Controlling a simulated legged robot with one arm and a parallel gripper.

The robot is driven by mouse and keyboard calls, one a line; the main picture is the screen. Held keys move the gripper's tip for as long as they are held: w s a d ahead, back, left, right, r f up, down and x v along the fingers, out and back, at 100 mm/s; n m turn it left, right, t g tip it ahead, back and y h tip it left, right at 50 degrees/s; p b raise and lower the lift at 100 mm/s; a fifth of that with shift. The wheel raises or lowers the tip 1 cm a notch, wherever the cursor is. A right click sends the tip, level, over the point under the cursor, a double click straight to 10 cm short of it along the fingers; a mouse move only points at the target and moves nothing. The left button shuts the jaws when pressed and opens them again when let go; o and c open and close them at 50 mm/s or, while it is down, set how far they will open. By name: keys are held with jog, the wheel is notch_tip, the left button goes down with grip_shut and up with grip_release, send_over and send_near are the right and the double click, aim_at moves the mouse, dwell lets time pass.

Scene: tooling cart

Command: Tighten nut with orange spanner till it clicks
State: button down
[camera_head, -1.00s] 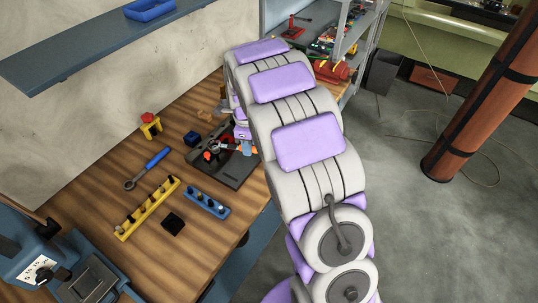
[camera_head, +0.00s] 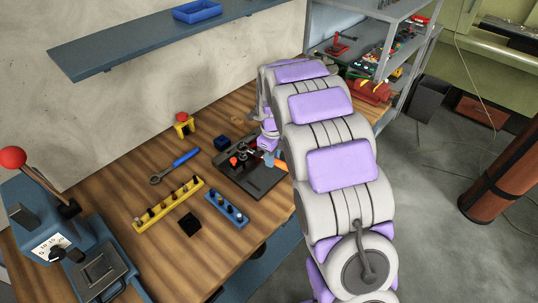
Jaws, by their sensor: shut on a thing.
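A dark fixture plate (camera_head: 262,184) lies on the wooden bench, with small dark and metal parts and a red knob (camera_head: 233,161) on it. The orange spanner (camera_head: 281,164) shows as a short orange piece at the plate's right side, partly behind my arm. My gripper (camera_head: 268,146) is over the right part of the plate, small and largely covered by my own arm. It is shut on the orange spanner. The nut is too small to make out, and I cannot tell how the spanner's head sits on it.
A blue machine with a red-knobbed lever (camera_head: 12,157) stands at front left. Shelves (camera_head: 392,50) stand behind right.

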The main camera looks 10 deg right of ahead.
jog(key=shift+d+f, duration=0.2)
jog(key=shift+a, duration=0.75)
jog(key=shift+s+d+f, duration=0.1)
jog(key=shift+d+f, duration=0.05)
jog(key=shift+d, duration=0.4)
jog(key=shift+p, duration=0.3)
jog(key=shift+a+p, duration=0.35)
jog(key=shift+a, duration=0.4)
jog(key=shift+d, duration=0.1)
jog(key=shift+d, duration=0.25)
jog(key=shift+a+f, duration=0.1)
jog(key=shift+f, duration=0.15)
jog(key=shift+d+f+p, duration=0.15)
jog(key=shift+f+p, duration=0.1)
jog(key=shift+f, duration=0.4)
jog(key=shift+d+f+p, duration=0.15)
jog(key=shift+f+p, duration=0.1)
jog(key=shift+f, duration=0.35)
dwell(0.8)
